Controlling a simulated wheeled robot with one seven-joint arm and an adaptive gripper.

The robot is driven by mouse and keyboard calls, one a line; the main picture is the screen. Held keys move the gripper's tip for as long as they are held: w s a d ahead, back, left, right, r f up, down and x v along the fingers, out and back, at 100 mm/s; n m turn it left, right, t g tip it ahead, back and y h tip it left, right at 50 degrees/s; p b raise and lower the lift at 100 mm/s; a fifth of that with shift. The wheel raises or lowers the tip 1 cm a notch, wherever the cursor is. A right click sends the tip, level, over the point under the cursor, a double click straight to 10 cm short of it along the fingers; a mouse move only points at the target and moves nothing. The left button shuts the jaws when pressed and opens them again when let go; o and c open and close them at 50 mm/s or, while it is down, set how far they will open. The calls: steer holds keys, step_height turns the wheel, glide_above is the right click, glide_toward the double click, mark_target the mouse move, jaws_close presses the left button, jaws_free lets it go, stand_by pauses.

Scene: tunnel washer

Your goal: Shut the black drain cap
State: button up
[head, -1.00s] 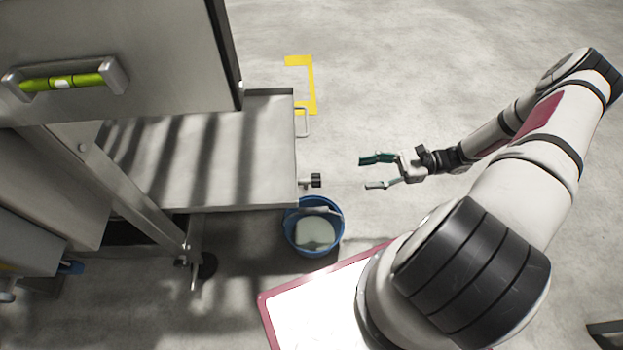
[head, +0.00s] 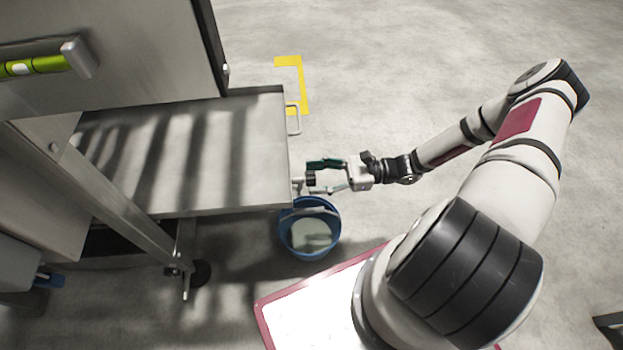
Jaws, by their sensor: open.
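The black drain cap (head: 311,178) sits on a short metal stub that sticks out from the right side of the steel tray, above a blue bucket (head: 283,232). My gripper (head: 314,176) is open and points left at the cap. One teal finger lies above the cap in the picture and the other below it, so the cap shows between the fingertips. Whether either finger touches the cap cannot be told. The fingers hide part of the stub and cap.
The steel tray (head: 235,150) has a small wire handle (head: 294,119) on its right edge. The bucket holds pale liquid and stands just under the cap. A yellow floor marking (head: 301,75) lies behind.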

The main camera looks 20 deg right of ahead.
steer(key=shift+x, duration=0.8)
steer(key=shift+c, duration=0.5)
steer(key=c, duration=1.1)
